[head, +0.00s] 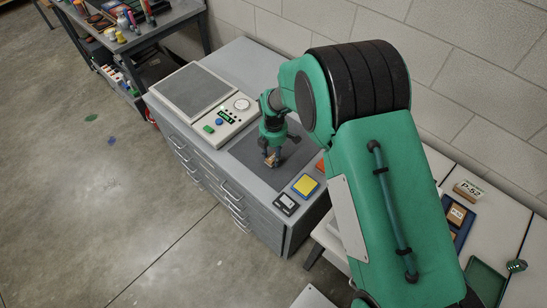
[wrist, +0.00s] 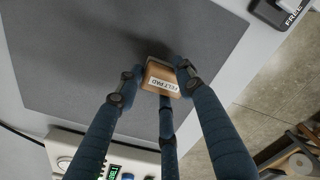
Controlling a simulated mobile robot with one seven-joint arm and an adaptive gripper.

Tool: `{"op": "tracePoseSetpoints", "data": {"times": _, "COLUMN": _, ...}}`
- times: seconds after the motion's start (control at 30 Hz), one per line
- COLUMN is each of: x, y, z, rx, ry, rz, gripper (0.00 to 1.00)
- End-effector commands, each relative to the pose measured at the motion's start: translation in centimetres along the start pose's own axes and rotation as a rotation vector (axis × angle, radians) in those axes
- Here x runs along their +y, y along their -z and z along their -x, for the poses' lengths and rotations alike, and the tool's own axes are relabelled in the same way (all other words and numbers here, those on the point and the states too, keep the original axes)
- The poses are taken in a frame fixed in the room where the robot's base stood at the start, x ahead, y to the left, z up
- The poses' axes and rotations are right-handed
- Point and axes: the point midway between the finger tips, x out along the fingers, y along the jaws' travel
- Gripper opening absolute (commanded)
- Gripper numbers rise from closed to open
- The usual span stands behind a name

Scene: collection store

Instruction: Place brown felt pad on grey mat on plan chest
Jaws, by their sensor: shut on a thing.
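The brown felt pad (wrist: 157,72) is a small block with a white label reading "FELT PAD". My gripper (wrist: 160,80) is shut on it in the wrist view, with fingers on its sides. In the head view my gripper (head: 270,152) and the pad (head: 271,159) are over the grey mat (head: 247,148), which lies on the plan chest (head: 225,198). The mat also fills much of the wrist view (wrist: 80,60). Whether the pad touches the mat or is a little above it, I cannot tell. My arm hides part of the mat's right side.
Left of the mat is a scale-like device (head: 205,95) with buttons and a dial. At the chest's front right are a yellow pad (head: 305,185) and a small black device (head: 286,203). A white table (head: 498,220) with trays stands right; a cluttered workbench (head: 150,30) stands back left.

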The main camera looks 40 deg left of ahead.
Motion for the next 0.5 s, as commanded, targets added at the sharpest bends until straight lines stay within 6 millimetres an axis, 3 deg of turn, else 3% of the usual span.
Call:
{"op": "tracePoseSetpoints", "data": {"times": 0.13, "x": 0.01, "y": 0.0, "z": -1.35, "rx": 0.0, "ry": 0.0, "rz": 0.0, "gripper": 0.15}}
{"op": "tracePoseSetpoints", "data": {"times": 0.5, "x": 0.02, "y": 0.0, "z": -1.57, "rx": 0.0, "ry": 0.0, "rz": 0.0, "gripper": 0.15}}
